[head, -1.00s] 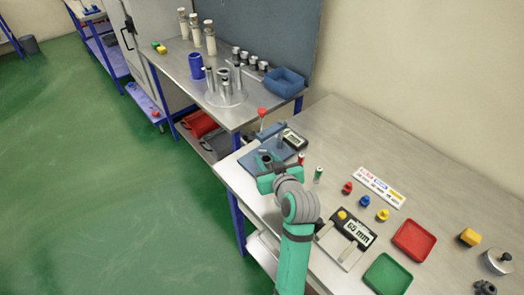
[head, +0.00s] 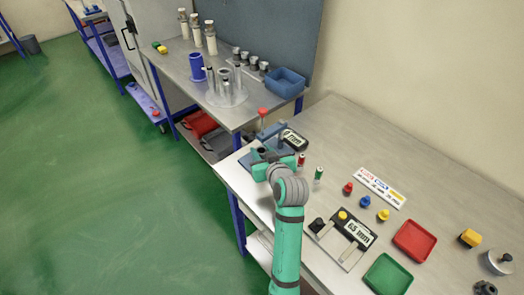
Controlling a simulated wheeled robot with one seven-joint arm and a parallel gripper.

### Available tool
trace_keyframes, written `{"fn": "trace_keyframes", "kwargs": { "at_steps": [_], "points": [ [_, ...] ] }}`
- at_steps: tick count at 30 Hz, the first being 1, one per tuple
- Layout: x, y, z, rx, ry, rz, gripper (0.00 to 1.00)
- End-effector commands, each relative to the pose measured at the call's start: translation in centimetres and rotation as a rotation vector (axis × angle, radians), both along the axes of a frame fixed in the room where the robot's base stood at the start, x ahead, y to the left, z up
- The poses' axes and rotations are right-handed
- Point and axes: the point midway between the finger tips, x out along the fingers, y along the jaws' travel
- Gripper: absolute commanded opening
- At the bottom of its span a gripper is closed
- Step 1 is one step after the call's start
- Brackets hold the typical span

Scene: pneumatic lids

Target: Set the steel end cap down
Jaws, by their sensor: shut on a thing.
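My gripper (head: 262,164) is low at the left end of the near bench, over or beside a blue fixture (head: 250,158). It is shut, and I take what it holds to be the steel end cap. The cap itself is hidden behind the jaws and wrist, so I cannot tell whether it touches the fixture. A grey steel round piece with a dark knob (head: 498,262) stands apart at the bench's far right.
A display unit (head: 293,138) stands behind the fixture. A gauge board (head: 345,238), red tray (head: 414,240), green tray (head: 388,275) and small coloured knobs lie to the right. The back of the near bench is clear. A second bench (head: 190,72) holds cylinders and a blue bin (head: 284,82).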

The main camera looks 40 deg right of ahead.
Motion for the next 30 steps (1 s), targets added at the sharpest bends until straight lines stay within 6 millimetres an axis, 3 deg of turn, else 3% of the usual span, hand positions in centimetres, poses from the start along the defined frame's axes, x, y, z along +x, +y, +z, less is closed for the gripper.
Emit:
{"fn": "trace_keyframes", "kwargs": {
  "at_steps": [1, 2, 4, 17, 30],
  "points": [
    [0.0, 0.0, -0.1, 0.000, -0.001, 0.000, 0.00],
    [0.0, 0.0, -0.2, 0.001, 0.001, 0.001, 0.35],
    [0.0, 0.0, -0.1, 0.000, 0.000, 0.000, 0.49],
    [-0.6, 0.2, 0.4, 0.001, 0.001, 0.000, 0.49],
    [-7.7, 2.5, 3.5, -0.001, -0.001, -0.001, 0.49]
  ]
}}
